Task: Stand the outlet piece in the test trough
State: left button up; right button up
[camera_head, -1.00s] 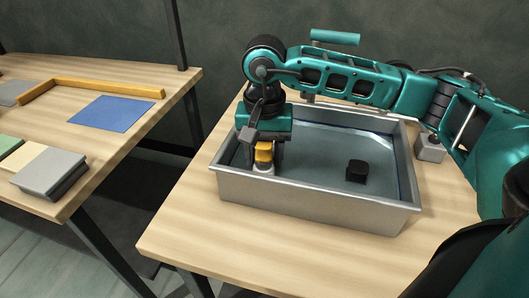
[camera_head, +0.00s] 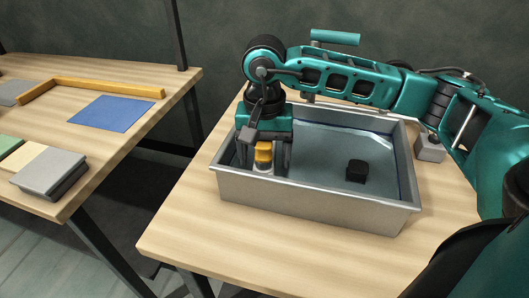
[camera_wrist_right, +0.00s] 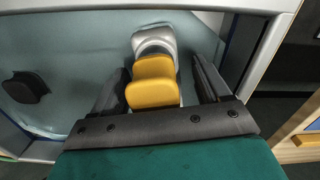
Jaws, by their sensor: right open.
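The outlet piece (camera_head: 263,154), with a yellow top and a pale grey lower part, stands upright in the left end of the grey metal test trough (camera_head: 318,207). In the right wrist view the yellow part (camera_wrist_right: 153,94) and a rounded grey end show between the fingers. My right gripper (camera_head: 265,168) reaches down into the trough. Its two fingers are open, one on each side of the outlet piece, with gaps visible in the wrist view (camera_wrist_right: 160,66). The foot of the piece is partly hidden by the trough's front wall. My left gripper is not in view.
A black block (camera_head: 357,171) sits in the trough to the right. A small grey block (camera_head: 430,148) stands outside its right end. The left table holds a blue sheet (camera_head: 111,113), a yellow angled bar (camera_head: 110,88) and grey slabs (camera_head: 48,172). The wooden table front is clear.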

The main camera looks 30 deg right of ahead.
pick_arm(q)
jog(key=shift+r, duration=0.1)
pick_arm(e)
jog(key=shift+r, duration=0.15)
jog(key=shift+r+p, duration=1.45)
jog(key=shift+r, duration=0.75)
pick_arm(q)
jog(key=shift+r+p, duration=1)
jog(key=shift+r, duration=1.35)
pick_arm(e)
jog(key=shift+r, duration=1.7)
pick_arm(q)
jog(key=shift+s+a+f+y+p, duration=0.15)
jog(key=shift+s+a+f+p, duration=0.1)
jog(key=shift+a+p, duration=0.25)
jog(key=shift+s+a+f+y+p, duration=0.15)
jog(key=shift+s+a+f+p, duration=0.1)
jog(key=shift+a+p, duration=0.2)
pick_arm(e)
notch_tip(320, 180, up, 13)
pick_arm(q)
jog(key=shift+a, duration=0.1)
